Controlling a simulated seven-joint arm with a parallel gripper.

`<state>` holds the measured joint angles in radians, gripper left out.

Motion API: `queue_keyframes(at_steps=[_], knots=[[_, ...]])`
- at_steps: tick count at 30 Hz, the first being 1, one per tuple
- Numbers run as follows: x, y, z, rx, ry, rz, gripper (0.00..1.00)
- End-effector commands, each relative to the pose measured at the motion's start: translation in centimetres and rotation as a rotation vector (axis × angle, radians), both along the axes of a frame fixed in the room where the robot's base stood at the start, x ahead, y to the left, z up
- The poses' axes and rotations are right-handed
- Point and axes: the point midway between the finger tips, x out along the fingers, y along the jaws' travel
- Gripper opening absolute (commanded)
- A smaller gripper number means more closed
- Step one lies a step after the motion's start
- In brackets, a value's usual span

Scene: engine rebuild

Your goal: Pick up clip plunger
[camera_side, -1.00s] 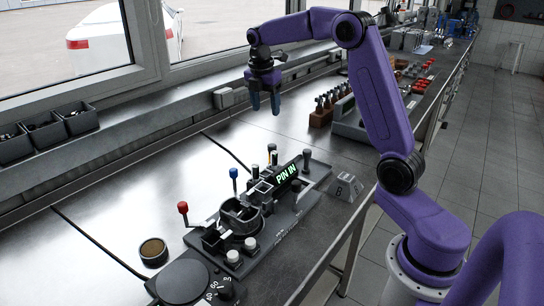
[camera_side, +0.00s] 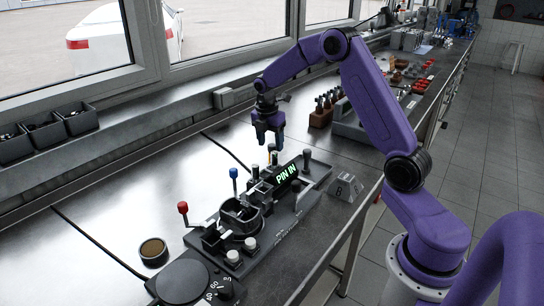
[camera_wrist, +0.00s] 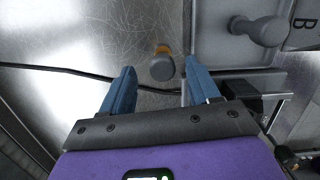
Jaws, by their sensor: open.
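A small upright plunger with a dark grey round cap and a brass-coloured part below (camera_wrist: 162,68), which I take for the clip plunger, stands on the metal bench in the wrist view. It shows between and just beyond my two blue fingertips, closer to the right one. In the side view a dark knob (camera_side: 272,148), probably the same part, stands just behind the fixture. My gripper (camera_side: 268,142) is open, pointing down above it, and holds nothing. The height gap between fingertips and cap is hard to judge.
The dark fixture (camera_side: 228,262) carries a green "PIN IN" display (camera_side: 287,174), red and blue levers, and a larger grey peg (camera_side: 307,160), also in the wrist view (camera_wrist: 264,32). A marked grey block (camera_side: 346,187) stands right. Bare bench (camera_side: 150,190) lies left.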

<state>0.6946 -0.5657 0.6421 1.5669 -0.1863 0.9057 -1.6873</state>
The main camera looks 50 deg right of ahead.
Motion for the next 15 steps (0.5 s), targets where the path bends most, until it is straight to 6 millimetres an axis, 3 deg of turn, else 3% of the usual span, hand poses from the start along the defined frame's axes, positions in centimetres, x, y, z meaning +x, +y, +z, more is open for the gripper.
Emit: queue_keyframes(at_steps=[7, 15], knots=[[-0.3, -0.7, -3.4, 0.001, 0.004, 0.0, 0.61], [-0.3, -0.8, -4.0, 0.001, 0.0, 0.0, 0.61]])
